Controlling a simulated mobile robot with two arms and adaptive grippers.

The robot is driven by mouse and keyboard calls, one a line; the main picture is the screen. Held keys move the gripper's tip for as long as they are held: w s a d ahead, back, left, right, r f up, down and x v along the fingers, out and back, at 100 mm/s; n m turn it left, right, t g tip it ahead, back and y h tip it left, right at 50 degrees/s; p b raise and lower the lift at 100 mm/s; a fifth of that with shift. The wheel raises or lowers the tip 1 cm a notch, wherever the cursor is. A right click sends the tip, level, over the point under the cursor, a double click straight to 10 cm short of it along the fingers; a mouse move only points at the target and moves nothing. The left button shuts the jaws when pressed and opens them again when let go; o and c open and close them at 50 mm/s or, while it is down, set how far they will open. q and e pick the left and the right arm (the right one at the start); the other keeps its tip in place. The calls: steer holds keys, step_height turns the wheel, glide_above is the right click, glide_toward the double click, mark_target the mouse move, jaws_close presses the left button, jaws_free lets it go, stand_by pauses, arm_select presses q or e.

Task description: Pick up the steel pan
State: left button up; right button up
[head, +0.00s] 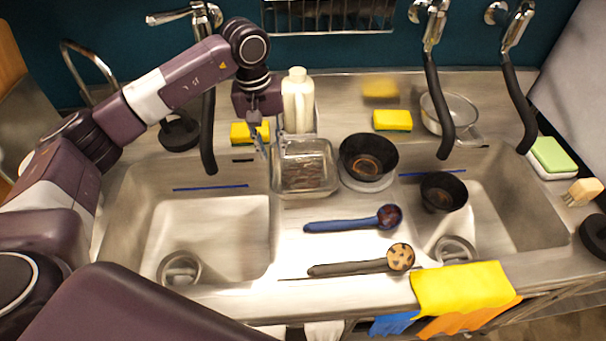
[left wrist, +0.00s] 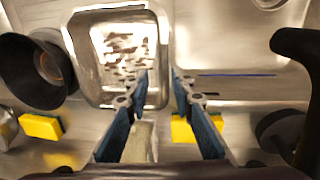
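The steel pan, a squarish silvery dish (head: 303,187) with dark bits in it, sits on the counter between the two sinks. In the left wrist view the pan (left wrist: 158,40) lies beyond my fingertips. My left gripper (head: 260,147) is just left of the pan's back left corner, pointing down. In the left wrist view my left gripper (left wrist: 161,76) has its fingers apart, one over the pan's inside and one past its rim, with nothing held. Whether the fingers touch the rim cannot be told. My right gripper is not in view.
A white bottle (head: 298,100) stands right behind the pan. A black bowl (head: 367,157) is close on its right. Yellow sponges (head: 393,120) lie behind. A blue ladle (head: 350,223) and a dark ladle (head: 352,267) lie in front. The left sink (head: 205,230) is mostly empty.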

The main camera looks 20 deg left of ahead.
mark_target(274, 165)
arm_select(q)
steer(key=shift+f+p, duration=0.35)
steer(key=shift+f, duration=0.5)
steer(key=f, duration=0.1)
steer(key=f+p, duration=0.2)
steer(key=f, duration=0.1)
steer(key=shift+s+d+f, duration=0.1)
steer(key=shift+s+d, duration=0.05)
steer(key=shift+d, duration=0.1)
steer(key=shift+f, duration=0.4)
steer(key=shift+c, duration=0.2)
jaws_close()
